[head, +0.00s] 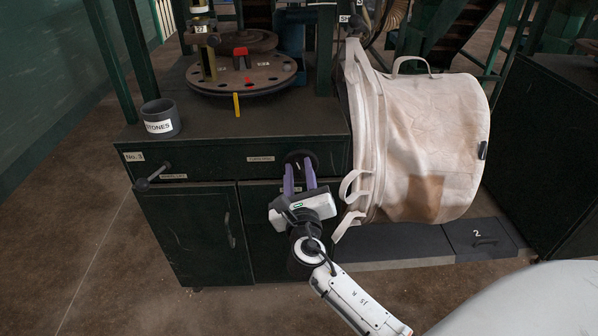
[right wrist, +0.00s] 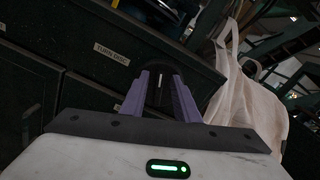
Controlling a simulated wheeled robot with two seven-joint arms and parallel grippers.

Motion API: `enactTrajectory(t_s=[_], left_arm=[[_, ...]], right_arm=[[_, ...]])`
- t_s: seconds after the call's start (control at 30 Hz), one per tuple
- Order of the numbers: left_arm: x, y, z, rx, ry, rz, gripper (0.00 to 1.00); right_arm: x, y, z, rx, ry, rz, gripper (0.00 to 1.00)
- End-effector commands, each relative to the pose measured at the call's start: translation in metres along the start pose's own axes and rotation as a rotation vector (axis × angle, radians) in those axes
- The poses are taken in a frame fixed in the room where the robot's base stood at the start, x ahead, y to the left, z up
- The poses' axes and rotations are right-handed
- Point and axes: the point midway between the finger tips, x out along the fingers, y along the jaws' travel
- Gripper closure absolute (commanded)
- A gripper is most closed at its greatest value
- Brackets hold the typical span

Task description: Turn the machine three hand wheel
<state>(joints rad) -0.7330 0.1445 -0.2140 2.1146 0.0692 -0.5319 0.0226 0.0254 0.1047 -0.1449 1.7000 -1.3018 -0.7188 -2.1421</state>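The machine's cabinet carries a "No.3" label (head: 134,156). Its dark round hand wheel (head: 300,156) is on the front panel, right of a small label. My right gripper (head: 299,166) reaches up to this wheel from below, its two purple fingers apart and their tips overlapping the wheel's lower part. In the right wrist view the fingers (right wrist: 160,80) stand on either side of a dark part of the hand wheel (right wrist: 160,68). I cannot tell whether they touch it. A "TURN DISC" label (right wrist: 112,53) is left of the wheel. My left gripper is not in view.
A round perforated disc (head: 245,76) and a grey "STONES" cup (head: 160,118) are on the cabinet top. A black lever (head: 152,178) sticks out at the front left. A large pale bulk bag (head: 430,145) hangs close on the right, its loops near my gripper.

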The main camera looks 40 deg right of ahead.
Motion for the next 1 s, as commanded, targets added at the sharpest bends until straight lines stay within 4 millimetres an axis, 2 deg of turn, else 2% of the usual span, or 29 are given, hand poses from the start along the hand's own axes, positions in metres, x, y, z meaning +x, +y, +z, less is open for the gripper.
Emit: enactTrajectory(t_s=[0.07, 0.2, 0.23, 0.67, 1.0], left_arm=[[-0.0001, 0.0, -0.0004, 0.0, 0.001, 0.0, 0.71], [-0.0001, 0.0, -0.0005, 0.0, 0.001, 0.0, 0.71], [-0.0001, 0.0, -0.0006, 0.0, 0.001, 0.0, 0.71], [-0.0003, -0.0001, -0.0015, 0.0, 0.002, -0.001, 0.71], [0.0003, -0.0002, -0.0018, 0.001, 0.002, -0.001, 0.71]], right_arm=[[-0.0001, -0.0002, 0.0, 0.0, 0.0, 0.0, 0.75], [-0.0003, -0.0002, 0.0, 0.0, 0.0, 0.0, 0.99], [-0.0003, -0.0002, 0.0, 0.0, 0.0, 0.0, 1.0], [-0.0006, -0.0014, 0.0, 0.063, 0.0, 0.0, 1.0], [-0.0006, -0.0061, -0.0011, 0.318, 0.0, -0.001, 1.0]])
